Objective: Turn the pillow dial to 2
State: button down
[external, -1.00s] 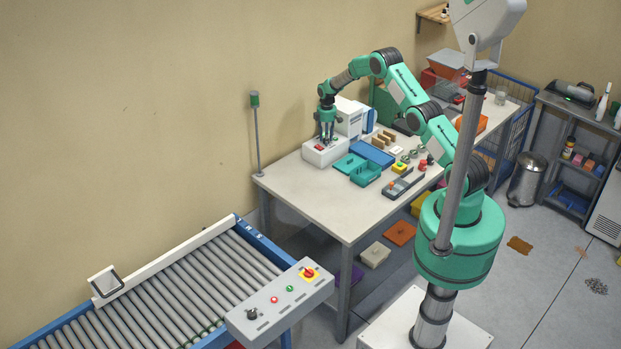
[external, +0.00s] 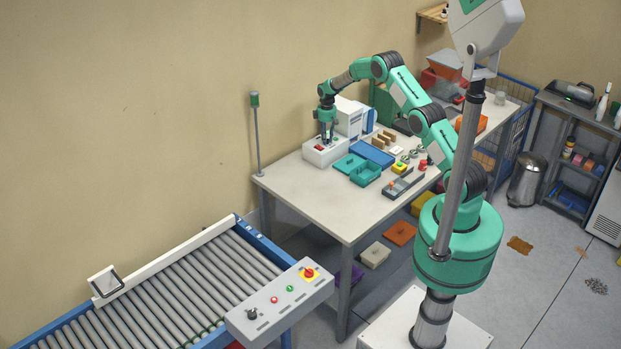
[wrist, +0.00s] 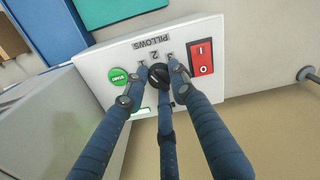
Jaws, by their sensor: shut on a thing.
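The pillow dial is a black round knob (wrist: 157,76) on a white control panel (wrist: 108,64) marked "PILLOWS" and "2" in the wrist view. My gripper (wrist: 158,74) is shut on the knob, with its dark blue fingers around it. The fingers partly cover the marks near the knob, so I cannot tell its exact setting. In the external view my gripper (external: 327,142) points down onto the white box (external: 318,156) at the table's left end; the knob is hidden there.
A green START button (wrist: 119,76) and a red rocker switch (wrist: 200,57) flank the dial. A white machine (external: 350,116), a blue tray (external: 372,154) and a teal bin (external: 366,174) stand close by. The table's front left is clear.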

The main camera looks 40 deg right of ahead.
jog(key=m+b, duration=0.2)
jog(key=m, duration=0.3)
jog(key=shift+b, duration=0.35)
dwell(0.3)
jog(key=c, duration=1.7)
grip_release()
jog(key=shift+r, duration=0.2)
notch_tip(320, 180, up, 12)
jog(key=shift+f, duration=0.15)
